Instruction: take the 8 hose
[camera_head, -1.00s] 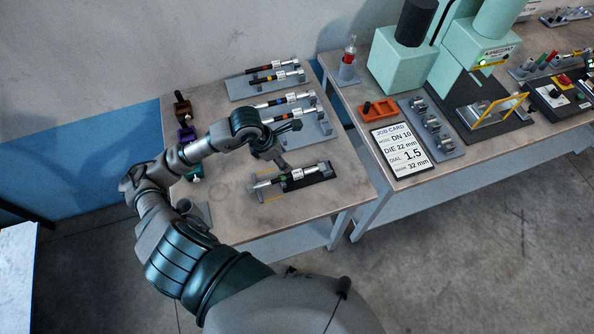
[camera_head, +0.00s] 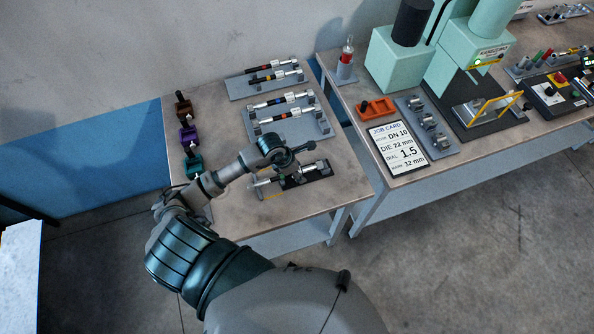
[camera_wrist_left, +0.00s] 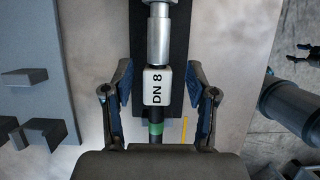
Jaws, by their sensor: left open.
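The DN 8 hose (camera_wrist_left: 157,86) shows in the left wrist view, with a white DN 8 tag, a green band and a silver end fitting. It lies on a dark holder (camera_wrist_left: 184,35), and in the head view its silver end (camera_head: 308,167) shows at the front of the left table. My left gripper (camera_wrist_left: 158,88) is open, with one finger on each side of the tag and a gap to it on both sides. In the head view the left gripper (camera_head: 293,164) is over the hose and hides part of it. My right gripper is not in view.
Two grey racks with other hoses stand behind, the nearer rack (camera_head: 322,128) closest to my arm. Brown, purple (camera_head: 188,138) and teal holders line the table's left edge. A job card (camera_head: 398,147) and a green press (camera_head: 395,62) are on the right table.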

